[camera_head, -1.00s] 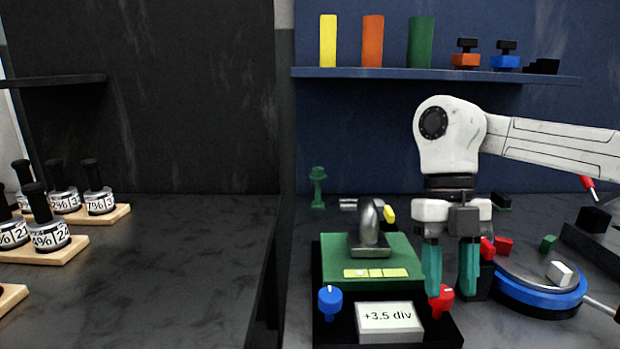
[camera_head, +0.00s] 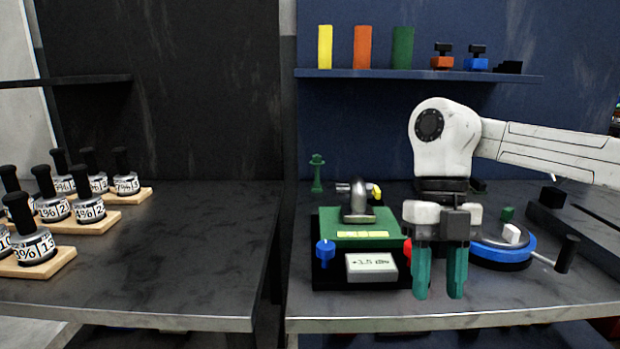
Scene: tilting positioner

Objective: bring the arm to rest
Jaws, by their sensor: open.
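My gripper (camera_head: 438,290) hangs from my white arm at the right, its two teal fingers pointing down. The fingers are apart with nothing between them. It is in front of and to the right of the tilting positioner (camera_head: 330,222), a green plate on a black base. The positioner carries a grey rounded piece, a blue knob (camera_head: 325,252), a red knob (camera_head: 407,251) partly hidden beside my gripper, and a display (camera_head: 371,267) whose text is blurred, seemingly "+3.5 div".
A blue round turntable (camera_head: 503,255) with a white block stands right of my gripper. A dark rail (camera_head: 575,219) lies farther right. A shelf (camera_head: 430,74) with coloured blocks is behind. The left table (camera_head: 200,240) holds several black-handled weights on wooden boards; its middle is clear.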

